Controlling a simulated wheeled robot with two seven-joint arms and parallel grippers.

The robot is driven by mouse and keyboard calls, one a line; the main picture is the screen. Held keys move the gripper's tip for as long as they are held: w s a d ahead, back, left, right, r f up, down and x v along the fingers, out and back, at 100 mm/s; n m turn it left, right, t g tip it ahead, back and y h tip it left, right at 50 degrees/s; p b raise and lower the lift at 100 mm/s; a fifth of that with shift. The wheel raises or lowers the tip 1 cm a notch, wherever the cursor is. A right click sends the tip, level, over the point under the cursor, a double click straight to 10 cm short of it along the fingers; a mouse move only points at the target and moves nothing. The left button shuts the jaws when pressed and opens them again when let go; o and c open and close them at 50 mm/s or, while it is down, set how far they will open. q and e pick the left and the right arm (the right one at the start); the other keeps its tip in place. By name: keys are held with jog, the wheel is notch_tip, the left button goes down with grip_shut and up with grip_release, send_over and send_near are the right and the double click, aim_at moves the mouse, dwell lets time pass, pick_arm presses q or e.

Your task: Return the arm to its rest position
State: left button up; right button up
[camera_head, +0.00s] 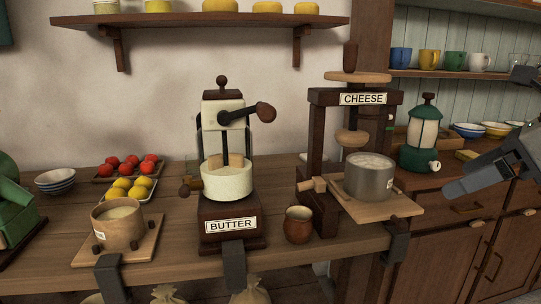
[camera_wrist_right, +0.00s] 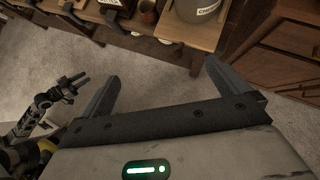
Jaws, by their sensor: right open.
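My right gripper (camera_head: 488,160) comes in from the right edge of the head view, in front of the cabinet and right of the cheese press. In the right wrist view its two fingers (camera_wrist_right: 161,70) are spread apart with only floor between them, so it is open and empty. My left arm's gripper (camera_wrist_right: 74,86) shows small and dark at the left of the wrist view. Its fingers are too small there to tell open from shut. The left gripper is out of the head view.
The wooden counter (camera_head: 165,259) holds a butter churn (camera_head: 232,223), a cheese press (camera_head: 318,150) with a metal pot (camera_head: 369,180), a brown jug (camera_head: 298,226) and a wooden tub (camera_head: 118,226). Open floor (camera_wrist_right: 165,60) lies below.

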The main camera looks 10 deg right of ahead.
jog(key=w+a+f+m+t+y+p, duration=0.1)
jog(key=a+f+m+t+y+p, duration=0.15)
jog(key=a+m+y, duration=0.45)
jog(key=w+a+f+m+t+y+p, duration=0.15)
jog(key=a+f+m+y, duration=0.3)
jog(key=a, duration=0.55)
notch_tip(320, 180, down, 14)
jog(key=s+d+m+t+h+p, duration=0.15)
jog(key=m+t+h+p, duration=0.35)
jog(key=m+h, duration=1.2)
pick_arm(q)
jog(key=r, duration=0.1)
jog(key=w+r, duration=0.1)
jog(key=r, duration=0.1)
jog(key=shift+w+a+r+g, duration=0.15)
jog(key=shift+a+r+g, duration=0.2)
jog(key=shift+g, duration=0.05)
pick_arm(e)
jog(key=s+a+f+m+g+y, duration=0.1)
jog(key=s+a+f+m+g, duration=0.1)
jog(key=s+f+m, duration=0.3)
jog(key=s+a+f+m+g+y, duration=0.2)
jog(key=s+f+m+g, duration=0.1)
jog(key=s+f+m, duration=0.3)
jog(key=shift+s+a+f+m+g, duration=0.2)
jog(key=shift+a+f+m+g, duration=0.15)
jog(key=shift+m, duration=0.4)
